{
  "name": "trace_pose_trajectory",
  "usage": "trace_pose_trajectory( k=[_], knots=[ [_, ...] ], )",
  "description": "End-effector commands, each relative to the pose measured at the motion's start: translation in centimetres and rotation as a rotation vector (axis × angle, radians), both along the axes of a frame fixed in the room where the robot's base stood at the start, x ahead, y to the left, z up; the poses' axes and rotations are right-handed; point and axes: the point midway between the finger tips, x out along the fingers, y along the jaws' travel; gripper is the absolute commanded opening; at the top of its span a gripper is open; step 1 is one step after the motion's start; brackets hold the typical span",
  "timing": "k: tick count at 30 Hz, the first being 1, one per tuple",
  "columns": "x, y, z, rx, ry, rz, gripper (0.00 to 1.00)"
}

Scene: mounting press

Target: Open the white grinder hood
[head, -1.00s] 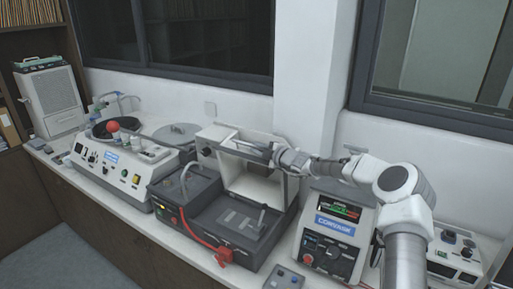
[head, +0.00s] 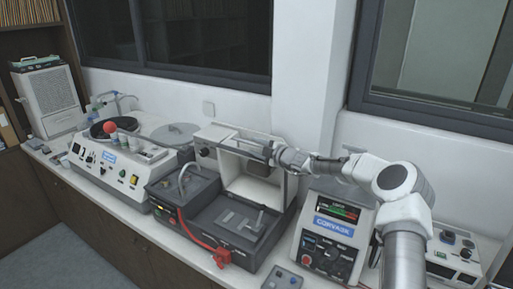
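The white grinder hood (head: 244,181) stands raised at the back of the dark grey grinder (head: 190,226) in the head view. Its open inside faces forward over the machine's deck. My gripper (head: 270,152) is at the upper right edge of the hood, close to or touching it, with my arm reaching in from the right. The fingertips are small and partly hidden at the hood's edge, so I cannot tell whether they are open or shut.
A white grinder-polisher with a red knob (head: 109,127) stands left of the grinder. A white press with a lit display (head: 333,235) stands to the right, below my arm. A wall and window are behind.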

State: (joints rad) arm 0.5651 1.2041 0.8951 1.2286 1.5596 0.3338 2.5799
Motion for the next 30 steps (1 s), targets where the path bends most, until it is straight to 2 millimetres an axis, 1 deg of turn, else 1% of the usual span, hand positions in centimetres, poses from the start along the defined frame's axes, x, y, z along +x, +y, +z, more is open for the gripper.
trace_pose_trajectory(
  k=[7,11,14,24,30],
  knots=[
    [-0.1,-0.1,0.0,0.000,-0.001,0.000,0.47],
    [-0.6,-0.5,0.1,0.000,-0.001,0.000,0.47],
    [-1.6,-1.2,0.2,-0.001,-0.001,-0.001,0.47],
    [-6.7,-4.6,1.3,-0.001,-0.001,-0.002,0.47],
    [-9.0,-6.1,1.8,-0.002,-0.002,-0.001,0.47]
  ],
)
